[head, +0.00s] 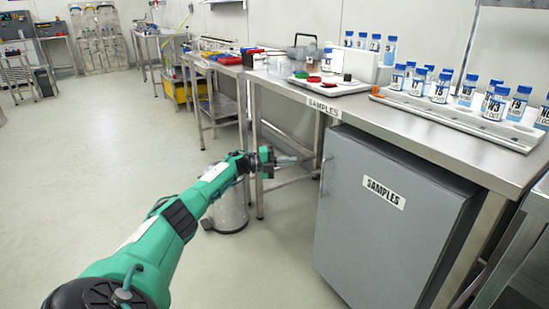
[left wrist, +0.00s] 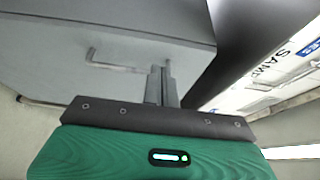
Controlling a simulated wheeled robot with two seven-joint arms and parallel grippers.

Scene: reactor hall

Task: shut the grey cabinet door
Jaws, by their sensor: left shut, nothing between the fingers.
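The grey cabinet door (head: 375,225) is under the steel bench at the right, with a "SAMPLES" label and a bar handle (head: 325,174) near its left edge. A dark strip shows along its top, but I cannot tell how far it stands open. My left gripper (head: 288,160) is shut and empty, just left of the handle edge in the head view. In the left wrist view, the shut fingers (left wrist: 161,84) point toward the grey panel (left wrist: 50,50), close to the handle (left wrist: 115,66). Contact cannot be told. My right gripper is not in view.
The bench top (head: 345,103) holds a rack (head: 455,118) of several blue-capped jars and a tray (head: 328,86). A bin (head: 230,212) stands on the floor behind my left forearm. A bench leg (head: 258,150) is near the gripper. The floor at left is clear.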

